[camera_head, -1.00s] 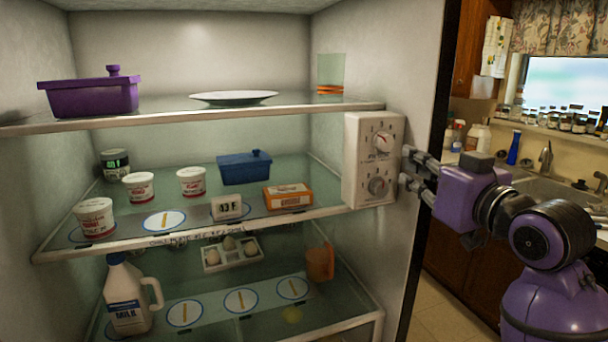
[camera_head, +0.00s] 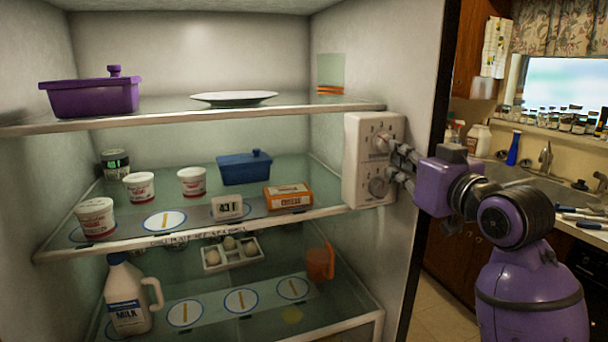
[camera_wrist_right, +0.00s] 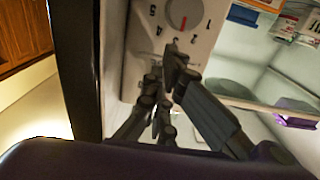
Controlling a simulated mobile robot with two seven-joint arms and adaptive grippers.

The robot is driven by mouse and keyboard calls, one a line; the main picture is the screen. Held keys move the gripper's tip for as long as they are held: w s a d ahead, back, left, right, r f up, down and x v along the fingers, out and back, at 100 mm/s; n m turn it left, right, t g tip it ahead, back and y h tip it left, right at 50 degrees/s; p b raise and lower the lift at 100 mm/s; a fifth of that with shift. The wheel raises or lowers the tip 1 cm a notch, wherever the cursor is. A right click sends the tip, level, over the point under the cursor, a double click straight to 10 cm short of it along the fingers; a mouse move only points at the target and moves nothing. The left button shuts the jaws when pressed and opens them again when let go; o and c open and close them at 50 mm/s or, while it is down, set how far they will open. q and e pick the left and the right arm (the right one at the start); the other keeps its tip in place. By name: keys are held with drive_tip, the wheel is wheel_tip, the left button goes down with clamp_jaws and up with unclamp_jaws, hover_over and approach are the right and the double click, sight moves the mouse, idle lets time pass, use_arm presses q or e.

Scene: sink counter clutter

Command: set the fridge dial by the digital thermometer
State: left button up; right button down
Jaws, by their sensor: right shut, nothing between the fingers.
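The white dial box (camera_head: 358,175) is on the fridge's right wall, with an upper dial (camera_head: 381,144) and a lower dial (camera_head: 378,187). My right gripper (camera_head: 391,163) is shut and empty, its fingers in front of the box's right part; contact cannot be told. In the wrist view, the gripper (camera_wrist_right: 163,75) is over the box, beside a round grey dial (camera_wrist_right: 184,12) with a red mark and numbers around it. The white digital thermometer (camera_head: 228,207) stands on the middle shelf; its digits are too blurred to read surely. My left gripper is out of view.
The middle shelf holds white tubs (camera_head: 192,182), a blue box (camera_head: 245,168) and an orange carton (camera_head: 288,196). A purple box (camera_head: 92,97) and a plate (camera_head: 234,98) are above. A milk jug (camera_head: 127,293) stands below. The fridge's right edge is close to my arm.

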drive_tip(key=shift+r, duration=0.5)
drive_tip(key=shift+a+f, duration=0.15)
drive_tip(key=shift+a, duration=0.1)
drive_tip(key=shift+s+a, duration=0.35)
drive_tip(key=shift+a, duration=0.4)
drive_tip(key=shift+f, duration=0.15)
drive_tip(key=shift+a+f, duration=0.25)
drive_tip(key=shift+f, duration=0.15)
drive_tip(key=shift+s+f, duration=0.1)
drive_tip(key=shift+s, duration=0.05)
drive_tip(key=shift+v, duration=2.7)
drive_tip(key=shift+d, duration=0.15)
